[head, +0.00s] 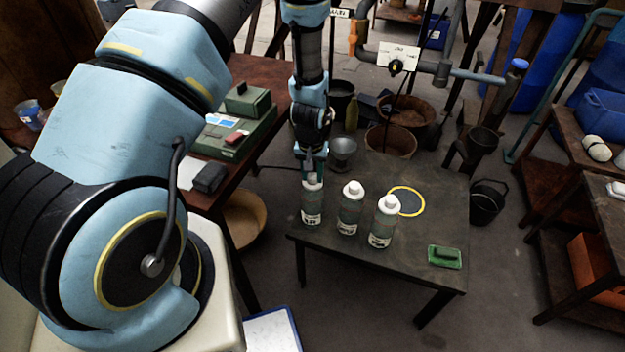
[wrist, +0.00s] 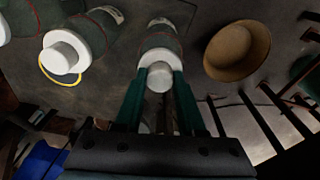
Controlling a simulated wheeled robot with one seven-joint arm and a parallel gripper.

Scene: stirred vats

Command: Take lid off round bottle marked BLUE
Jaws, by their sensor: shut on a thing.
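Three round grey-green bottles with white lids stand upright in a row on the dark table (head: 330,255): the left bottle (head: 311,207), the middle bottle (head: 349,215) and the right bottle (head: 382,231). Their label text is too small to read, so I cannot tell which is marked BLUE. My gripper (head: 311,174) is above the left bottle, pointing down. In the wrist view its green fingers (wrist: 160,84) are shut on the white lid (wrist: 160,76) of that bottle (wrist: 160,42). The lid appears to be still on the bottle. A neighbouring bottle's lid (wrist: 66,54) shows at left.
A yellow-ringed dark disc (head: 406,201) lies on the table behind the right bottle. A green block (head: 445,257) lies at the front right. A tan basin (head: 243,219) is on the left, below the brown table. The table's front middle is clear.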

